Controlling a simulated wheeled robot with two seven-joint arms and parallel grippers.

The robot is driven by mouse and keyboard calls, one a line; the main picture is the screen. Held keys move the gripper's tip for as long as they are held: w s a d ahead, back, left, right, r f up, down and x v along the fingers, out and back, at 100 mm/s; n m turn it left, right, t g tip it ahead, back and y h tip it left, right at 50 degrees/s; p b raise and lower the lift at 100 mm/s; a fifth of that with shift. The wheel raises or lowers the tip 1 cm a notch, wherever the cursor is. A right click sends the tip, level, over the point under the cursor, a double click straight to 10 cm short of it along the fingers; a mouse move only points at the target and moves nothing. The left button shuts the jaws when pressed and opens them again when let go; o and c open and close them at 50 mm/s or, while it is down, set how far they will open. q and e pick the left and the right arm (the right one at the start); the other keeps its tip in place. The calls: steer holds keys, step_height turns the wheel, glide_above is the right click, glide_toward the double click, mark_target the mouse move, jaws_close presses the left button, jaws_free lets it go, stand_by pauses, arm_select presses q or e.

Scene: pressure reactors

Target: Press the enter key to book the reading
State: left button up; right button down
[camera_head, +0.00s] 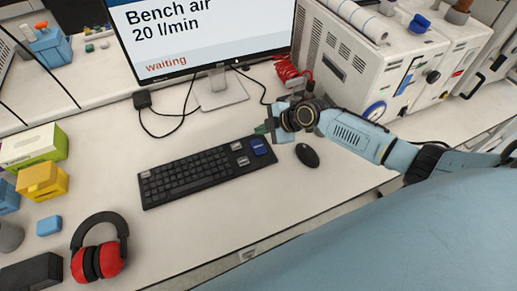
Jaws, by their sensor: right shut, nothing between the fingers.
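A black keyboard (190,177) lies on the white bench. A large blue key (259,147), likely the enter key, is at its right end. My right gripper (266,130) is shut and empty, just behind the blue key in the picture. Its fingers are small here, and I cannot tell how high they are above the keyboard. The monitor (195,30) shows "Bench air 20 l/min" and "waiting" in orange. My left gripper is not in view.
A black mouse (307,155) lies right of the keyboard. Red-and-black ear defenders (98,250) and several boxes are at the left. A white instrument cabinet (350,60) stands behind my right arm. The bench in front of the keyboard is clear.

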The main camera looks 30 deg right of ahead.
mark_target(262, 147)
step_height(262, 147, down, 4)
steer(key=b, duration=0.2)
steer(key=shift+b, duration=0.4)
steer(key=shift+f+b, duration=0.4)
stand_by(0.8)
stand_by(0.5)
steer(key=shift+f+b, duration=0.4)
steer(key=shift+b, duration=0.2)
steer(key=shift+f+b, duration=0.35)
steer(key=shift+b, duration=0.1)
stand_by(0.4)
steer(key=shift+r, duration=0.1)
steer(key=shift+r+p, duration=0.5)
steer(key=shift+r, duration=0.2)
